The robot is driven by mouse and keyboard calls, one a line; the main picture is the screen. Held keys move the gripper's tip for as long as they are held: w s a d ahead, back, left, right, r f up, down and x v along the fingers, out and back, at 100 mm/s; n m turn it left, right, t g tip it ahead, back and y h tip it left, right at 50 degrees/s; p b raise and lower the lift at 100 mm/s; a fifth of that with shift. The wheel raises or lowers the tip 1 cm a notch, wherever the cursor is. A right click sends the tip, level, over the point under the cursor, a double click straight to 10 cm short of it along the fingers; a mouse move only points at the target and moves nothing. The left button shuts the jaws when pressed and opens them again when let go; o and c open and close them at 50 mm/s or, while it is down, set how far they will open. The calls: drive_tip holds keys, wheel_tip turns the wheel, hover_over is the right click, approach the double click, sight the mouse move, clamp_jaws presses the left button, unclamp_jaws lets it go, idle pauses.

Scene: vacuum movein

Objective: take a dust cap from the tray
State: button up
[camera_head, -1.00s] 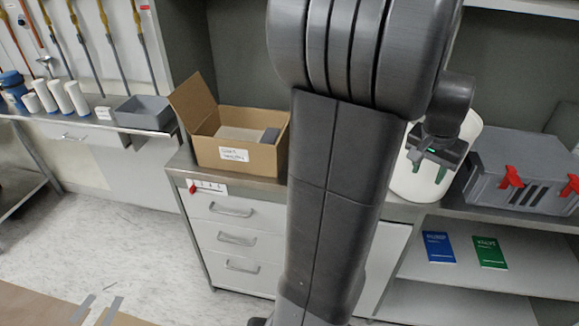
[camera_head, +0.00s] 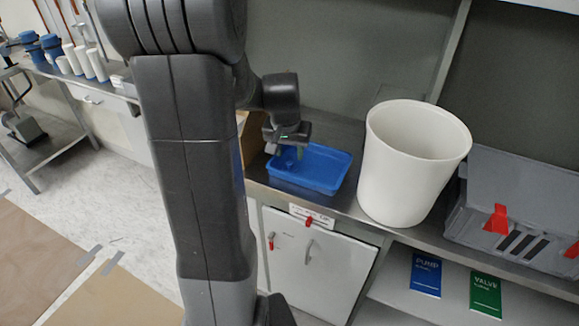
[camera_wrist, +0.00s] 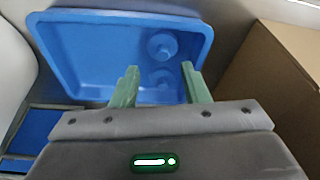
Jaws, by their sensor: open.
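The blue tray (camera_head: 325,170) sits on the metal counter, left of the white bin; the wrist view shows its rim (camera_wrist: 50,50) too. My gripper (camera_head: 288,152) is over the left part of the tray in the head view. Nothing is held. The head view does not show the caps clearly.
A tall white bin (camera_head: 410,165) stands right of the tray, with a grey case (camera_head: 520,205) with red latches beyond it. A cardboard box (camera_wrist: 280,75) stands close on the tray's other side. Blue and green booklets (camera_head: 426,275) lie on the lower shelf.

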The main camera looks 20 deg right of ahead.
sight(290, 163)
drive_tip(key=shift+x, duration=2.3)
drive_tip(key=shift+a, duration=0.15)
clamp_jaws()
